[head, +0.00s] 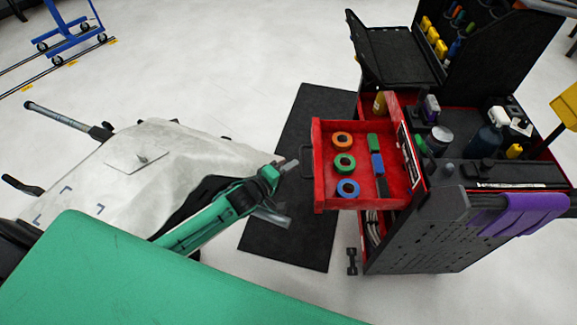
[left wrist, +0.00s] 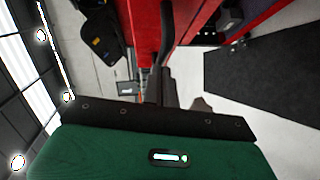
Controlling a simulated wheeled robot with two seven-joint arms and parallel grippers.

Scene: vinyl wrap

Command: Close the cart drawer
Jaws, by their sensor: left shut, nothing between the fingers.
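The cart (head: 420,225) is black and red and stands at the right of the head view. Its red drawer (head: 320,190) is pulled out to the left, with tape rolls and small blocks inside. The black drawer handle (head: 306,161) is on the drawer's front. My left gripper (head: 290,166) is shut and empty, just left of the handle; I cannot tell whether they touch. In the left wrist view, the shut fingers (left wrist: 166,88) are close to the dark handle (left wrist: 166,35) and the red drawer front (left wrist: 200,20). My right gripper is not in view.
A dark mat (head: 290,235) lies on the floor below the drawer. A vehicle partly covered in pale wrap (head: 130,165) is at the left. A purple cloth (head: 525,212) hangs on the cart's side. Bottles and tools crowd the cart top.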

